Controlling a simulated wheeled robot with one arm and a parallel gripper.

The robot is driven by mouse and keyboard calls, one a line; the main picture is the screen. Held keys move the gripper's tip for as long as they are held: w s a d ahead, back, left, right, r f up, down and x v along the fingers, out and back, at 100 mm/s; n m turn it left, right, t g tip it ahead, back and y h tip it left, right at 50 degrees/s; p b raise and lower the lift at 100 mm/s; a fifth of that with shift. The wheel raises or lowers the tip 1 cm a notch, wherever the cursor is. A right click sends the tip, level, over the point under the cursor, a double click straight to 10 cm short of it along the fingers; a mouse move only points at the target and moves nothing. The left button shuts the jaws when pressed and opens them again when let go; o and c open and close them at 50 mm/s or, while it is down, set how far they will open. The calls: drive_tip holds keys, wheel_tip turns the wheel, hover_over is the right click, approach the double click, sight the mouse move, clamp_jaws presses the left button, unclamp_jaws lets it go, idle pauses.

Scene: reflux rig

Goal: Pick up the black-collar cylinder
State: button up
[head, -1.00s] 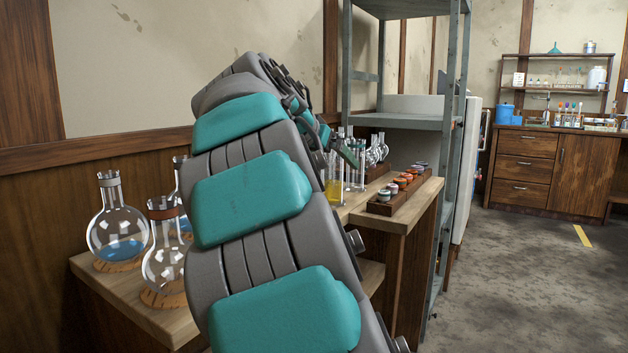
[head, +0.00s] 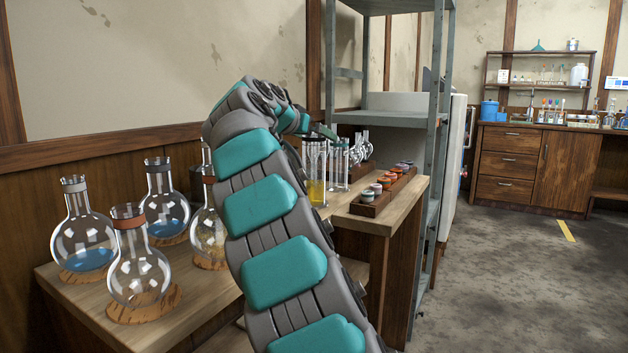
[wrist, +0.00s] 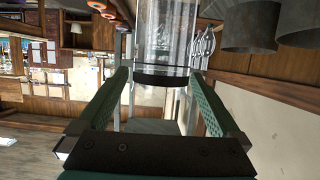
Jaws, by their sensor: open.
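In the wrist view, which looks upside down, a clear glass cylinder with a black collar (wrist: 162,79) stands between the two green fingers of my gripper (wrist: 160,75). The fingers are apart, one on each side of it; contact cannot be made out. In the head view, my gripper (head: 327,132) is small and partly hidden by my arm, at the top of a group of tall cylinders. One cylinder holds yellow liquid (head: 316,190); a clear cylinder (head: 339,170) stands right of it. Their collar colours are too small to tell there.
A wooden rack of small coloured-lid jars (head: 368,206) sits right of the cylinders on the bench. Round flasks (head: 139,272) on cork rings stand at the left. Several glass flasks stand behind the cylinders. A grey metal shelf (head: 436,130) rises behind. Floor at right is clear.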

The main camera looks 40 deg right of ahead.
drive_tip(key=x, duration=0.3)
drive_tip(key=shift+d, duration=0.1)
drive_tip(key=shift+c, duration=0.4)
clamp_jaws()
idle(0.5)
